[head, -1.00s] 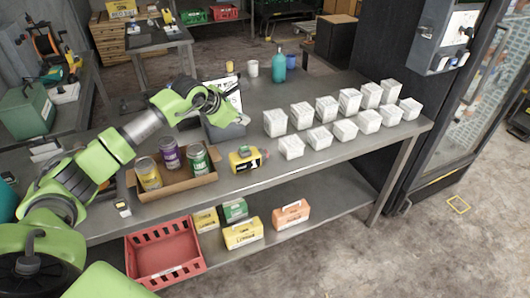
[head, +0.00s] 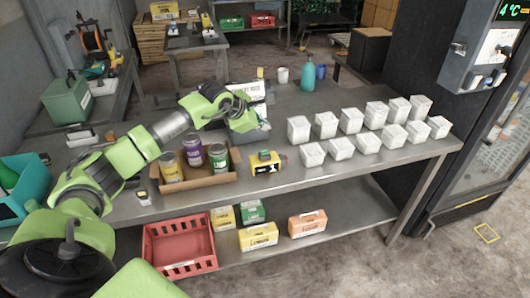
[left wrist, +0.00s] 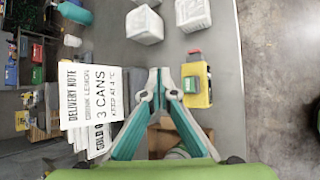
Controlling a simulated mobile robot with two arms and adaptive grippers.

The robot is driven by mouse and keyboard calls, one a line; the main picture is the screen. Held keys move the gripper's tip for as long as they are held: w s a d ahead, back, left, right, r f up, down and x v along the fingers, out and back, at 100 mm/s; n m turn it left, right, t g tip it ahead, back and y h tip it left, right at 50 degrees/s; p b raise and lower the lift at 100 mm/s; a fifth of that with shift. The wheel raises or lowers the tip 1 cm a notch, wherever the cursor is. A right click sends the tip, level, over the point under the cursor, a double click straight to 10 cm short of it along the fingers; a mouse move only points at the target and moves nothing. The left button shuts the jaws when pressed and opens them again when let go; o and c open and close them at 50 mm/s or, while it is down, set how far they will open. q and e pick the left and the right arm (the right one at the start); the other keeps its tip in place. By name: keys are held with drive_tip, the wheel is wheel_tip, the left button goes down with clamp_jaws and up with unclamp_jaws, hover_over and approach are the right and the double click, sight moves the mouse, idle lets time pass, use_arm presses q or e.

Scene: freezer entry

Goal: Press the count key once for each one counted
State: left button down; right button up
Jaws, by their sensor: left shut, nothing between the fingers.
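A yellow device (head: 265,163) with a green key-like block on top sits on the steel table; it also shows in the left wrist view (left wrist: 197,85), right of my fingertips. I cannot read its display. My left gripper (left wrist: 159,80) is shut and empty, above the table and apart from the device; in the head view the gripper (head: 248,122) is behind it. An open cardboard tray (head: 197,182) holds a yellow can (head: 171,168), a purple can (head: 193,150) and a green can (head: 218,158). A delivery note (left wrist: 95,95) reads "3 CANS, KEEP AT 4 °C". My right gripper is out of view.
Two rows of white cartons (head: 326,124) stand on the right of the table, with a teal bottle (head: 307,76) behind. A red crate (head: 180,244) and several small boxes (head: 258,237) are on the lower shelf. A glass-door freezer (head: 490,140) stands at right.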

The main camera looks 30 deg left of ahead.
sight(263, 152)
use_arm(q)
wheel_tip(263, 152, down, 6)
drive_tip(key=b, duration=0.3)
drive_tip(key=shift+f, duration=0.25)
drive_tip(key=shift+f+b, duration=0.45)
drive_tip(key=shift+b, duration=0.1)
drive_tip(key=shift+a, duration=0.1)
idle(0.5)
drive_tip(key=shift+f+b, duration=0.35)
drive_tip(key=shift+b, duration=0.15)
